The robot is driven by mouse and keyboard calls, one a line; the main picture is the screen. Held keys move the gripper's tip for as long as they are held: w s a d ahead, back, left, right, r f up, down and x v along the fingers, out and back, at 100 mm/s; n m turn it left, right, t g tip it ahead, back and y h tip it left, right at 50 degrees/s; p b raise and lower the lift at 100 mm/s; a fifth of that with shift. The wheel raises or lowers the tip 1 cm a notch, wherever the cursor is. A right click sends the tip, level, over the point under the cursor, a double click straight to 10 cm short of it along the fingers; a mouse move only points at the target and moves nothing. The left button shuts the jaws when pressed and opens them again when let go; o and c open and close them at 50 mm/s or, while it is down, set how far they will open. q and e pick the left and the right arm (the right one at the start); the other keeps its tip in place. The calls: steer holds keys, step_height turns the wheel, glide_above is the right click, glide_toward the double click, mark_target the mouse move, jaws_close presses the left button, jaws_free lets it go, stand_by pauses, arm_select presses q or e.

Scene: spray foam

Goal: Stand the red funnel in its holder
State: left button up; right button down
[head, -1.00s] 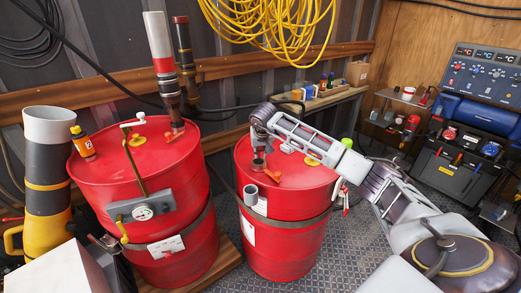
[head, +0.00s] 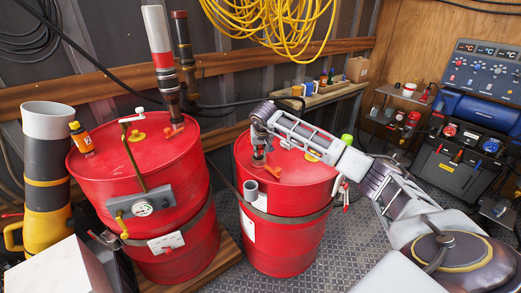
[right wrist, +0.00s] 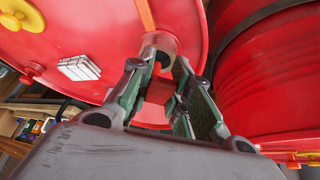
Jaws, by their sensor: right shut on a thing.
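My right gripper (head: 260,155) hangs over the near part of the right red drum's top. In the right wrist view the two green-grey fingers of the right gripper (right wrist: 162,72) are closed around a red piece (right wrist: 160,90), which looks like the red funnel; the fingers cover much of it. A short grey open tube (head: 250,190), likely the holder, stands upright at the drum's front rim. A grey ring with a dark opening (right wrist: 160,42) shows just beyond the fingertips in the right wrist view. I cannot tell whether the funnel touches it. My left gripper is not in view.
The right drum (head: 285,240) carries a small orange-red fitting (head: 288,181) close to the gripper. The left drum (head: 175,255) bears a gauge box (head: 142,206) and a tall pipe. A shelf (head: 325,95) with small items runs along the back wall.

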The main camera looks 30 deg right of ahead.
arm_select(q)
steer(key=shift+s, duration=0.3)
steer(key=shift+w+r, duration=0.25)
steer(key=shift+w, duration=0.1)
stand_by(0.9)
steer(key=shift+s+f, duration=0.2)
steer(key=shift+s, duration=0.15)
arm_select(e)
steer(key=shift+f, duration=0.3)
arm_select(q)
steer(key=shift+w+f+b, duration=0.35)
arm_select(e)
steer(key=shift+f, duration=0.65)
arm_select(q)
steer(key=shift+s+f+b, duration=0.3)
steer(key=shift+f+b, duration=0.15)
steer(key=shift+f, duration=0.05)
arm_select(e)
steer(key=shift+f, duration=0.85)
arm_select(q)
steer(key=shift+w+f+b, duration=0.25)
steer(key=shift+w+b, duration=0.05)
arm_select(e)
steer(key=shift+f, duration=0.5)
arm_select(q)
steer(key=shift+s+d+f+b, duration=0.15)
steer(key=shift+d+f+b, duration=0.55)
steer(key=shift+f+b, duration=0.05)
arm_select(e)
steer(key=shift+f, duration=1.35)
